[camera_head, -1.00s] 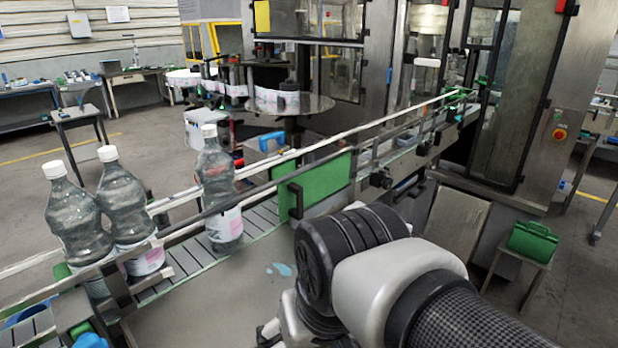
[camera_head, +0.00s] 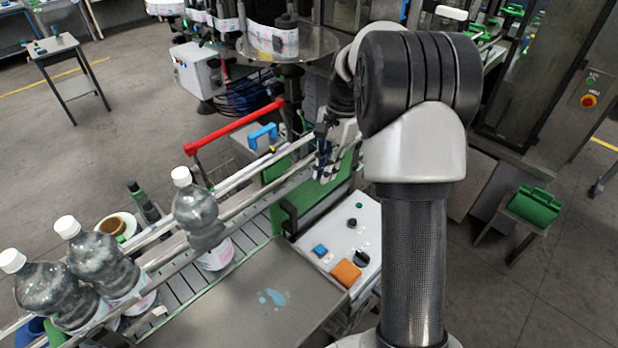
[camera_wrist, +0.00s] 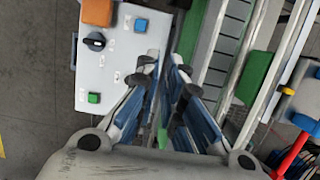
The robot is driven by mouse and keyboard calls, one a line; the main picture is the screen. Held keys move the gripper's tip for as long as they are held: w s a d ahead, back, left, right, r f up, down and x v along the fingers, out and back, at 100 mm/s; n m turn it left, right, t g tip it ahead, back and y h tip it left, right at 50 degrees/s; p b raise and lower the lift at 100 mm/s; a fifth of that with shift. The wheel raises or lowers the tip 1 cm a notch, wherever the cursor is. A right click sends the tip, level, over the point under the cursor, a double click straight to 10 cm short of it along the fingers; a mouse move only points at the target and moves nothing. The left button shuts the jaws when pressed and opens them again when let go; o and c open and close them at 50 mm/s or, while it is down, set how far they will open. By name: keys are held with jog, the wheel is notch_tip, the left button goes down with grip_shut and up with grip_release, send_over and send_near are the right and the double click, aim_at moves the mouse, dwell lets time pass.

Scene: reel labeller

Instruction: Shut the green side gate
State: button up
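The green side gate (camera_head: 322,193) stands upright beside the conveyor in the head view, with a black handle (camera_head: 288,216) at its near end. My gripper (camera_head: 322,170) is at the gate's far upper part, pointing down, and hides some of it. I cannot tell whether either finger touches the gate.
A control panel (camera_head: 336,240) with knobs and an orange block (camera_head: 345,273) lies close beside the gate. Bottles (camera_head: 200,225) stand on the conveyor (camera_head: 180,275). A red bar (camera_head: 235,127) and blue handle (camera_head: 263,134) are behind the rails. A green case (camera_head: 535,206) sits on a stand.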

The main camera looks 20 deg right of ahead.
jog(key=b+x, duration=0.1)
jog(key=x, duration=0.8)
jog(key=shift+s+a+f, duration=0.2)
jog(key=shift+a+f, duration=0.05)
jog(key=shift+f, duration=0.1)
grip_shut()
jog(key=a, duration=0.1)
jog(key=s+a, duration=0.1)
jog(key=a, duration=0.1)
jog(key=shift+s+a, duration=0.15)
jog(key=shift+a, duration=0.2)
jog(key=s+a, duration=0.2)
jog(key=a, duration=0.3)
jog(key=s+a, duration=0.2)
jog(key=a, duration=0.4)
jog(key=s+a+p, duration=0.1)
jog(key=s+a, duration=0.1)
jog(key=a, duration=0.3)
jog(key=shift+a, duration=0.3)
